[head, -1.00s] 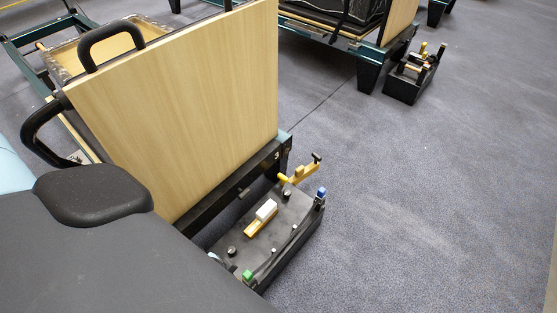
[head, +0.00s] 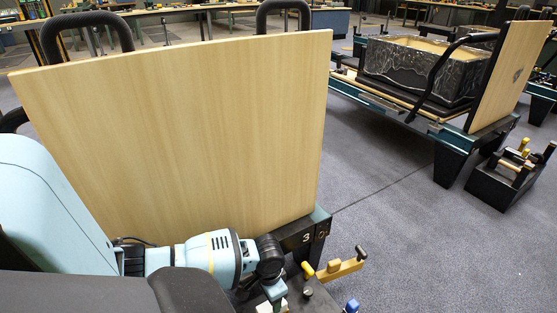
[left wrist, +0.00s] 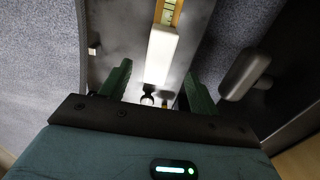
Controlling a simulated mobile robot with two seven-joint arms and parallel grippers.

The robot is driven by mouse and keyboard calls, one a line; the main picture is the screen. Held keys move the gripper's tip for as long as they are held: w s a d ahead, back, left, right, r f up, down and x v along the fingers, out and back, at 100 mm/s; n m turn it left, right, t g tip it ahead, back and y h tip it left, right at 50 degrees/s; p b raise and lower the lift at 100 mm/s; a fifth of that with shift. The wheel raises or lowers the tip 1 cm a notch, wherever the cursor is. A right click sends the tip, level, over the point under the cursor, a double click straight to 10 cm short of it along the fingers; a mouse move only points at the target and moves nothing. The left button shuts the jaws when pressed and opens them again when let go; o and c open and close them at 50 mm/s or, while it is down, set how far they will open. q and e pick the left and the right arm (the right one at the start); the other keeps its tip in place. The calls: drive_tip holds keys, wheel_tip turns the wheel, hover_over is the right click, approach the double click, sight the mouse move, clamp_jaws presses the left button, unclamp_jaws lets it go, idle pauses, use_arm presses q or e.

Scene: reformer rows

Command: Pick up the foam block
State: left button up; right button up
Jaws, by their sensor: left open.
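The white foam block (left wrist: 161,52) lies on the dark top of a low box, its far end by a yellow strip. In the left wrist view its near end shows in the gap between my green fingers. My left gripper (left wrist: 158,82) is open, with a finger on either side of the block and no visible grip on it. In the head view my left gripper (head: 274,290) is low over the box top (head: 318,298), at the bottom edge; the block is mostly hidden there. My right gripper is not in view.
A large upright wooden board (head: 180,130) stands close behind my left arm. A yellow-handled tool (head: 340,268) and a blue knob (head: 351,305) rise from the box. Another black box (head: 500,185) stands on the floor at right. Grey floor (head: 400,255) between is clear.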

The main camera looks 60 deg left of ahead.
sight(270, 308)
use_arm(q)
drive_tip(key=shift+s+f, duration=0.1)
drive_tip(key=shift+f, duration=0.15)
wheel_tip(270, 308, down, 2)
drive_tip(key=shift+f+b, duration=0.15)
drive_tip(key=shift+b, duration=0.55)
drive_tip(key=shift+f+b, duration=1.75)
drive_tip(key=shift+f, duration=0.8)
drive_tip(key=shift+r, duration=0.1)
drive_tip(key=shift+c, duration=0.5)
drive_tip(key=c, duration=1)
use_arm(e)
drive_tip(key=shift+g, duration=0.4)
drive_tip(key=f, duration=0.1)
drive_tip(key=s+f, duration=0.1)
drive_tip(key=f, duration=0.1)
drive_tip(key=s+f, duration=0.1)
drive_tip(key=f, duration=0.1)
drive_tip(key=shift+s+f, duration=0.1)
